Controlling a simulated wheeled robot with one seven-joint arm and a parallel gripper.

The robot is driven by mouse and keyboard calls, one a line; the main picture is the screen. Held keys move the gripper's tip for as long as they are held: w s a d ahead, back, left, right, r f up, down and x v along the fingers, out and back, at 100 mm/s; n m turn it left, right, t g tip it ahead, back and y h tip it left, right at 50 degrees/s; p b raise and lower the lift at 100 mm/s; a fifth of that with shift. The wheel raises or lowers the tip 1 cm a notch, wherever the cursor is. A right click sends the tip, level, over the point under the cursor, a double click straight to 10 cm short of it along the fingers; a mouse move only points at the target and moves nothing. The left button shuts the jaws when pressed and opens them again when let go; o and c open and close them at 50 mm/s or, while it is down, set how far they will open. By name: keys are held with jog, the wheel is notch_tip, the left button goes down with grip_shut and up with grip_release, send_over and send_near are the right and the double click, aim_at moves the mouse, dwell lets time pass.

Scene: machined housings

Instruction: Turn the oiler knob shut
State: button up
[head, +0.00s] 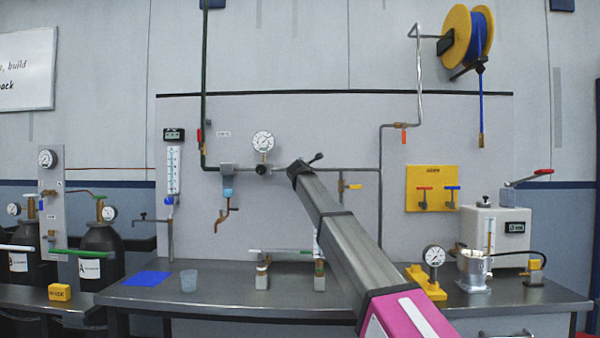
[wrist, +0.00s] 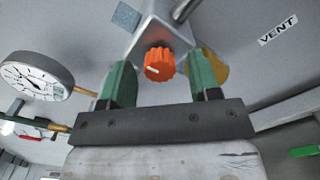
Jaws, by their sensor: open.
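The orange oiler knob (wrist: 158,65) sits on a grey metal housing (wrist: 158,32) in the wrist view. A pale pointer line marks its face, lying roughly sideways toward the left. My gripper (wrist: 162,72) is open, with one green finger on each side of the knob and a visible gap on both sides. I cannot tell how far the fingertips reach along the knob. A yellow rounded part (wrist: 214,68) shows behind the right finger. In the head view my arm covers the knob and its housing, and the fingers cannot be made out.
A round gauge (wrist: 38,75) is left of the fingers in the wrist view; a VENT label (wrist: 278,31) is on the right. In the head view, a pipe (head: 345,169) runs along the panel, a blue-bowled unit (head: 228,180) hangs left, and a yellow valve plate (head: 432,188) is right.

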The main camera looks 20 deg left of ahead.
jog(key=v, duration=1)
jog(key=shift+s, duration=0.4)
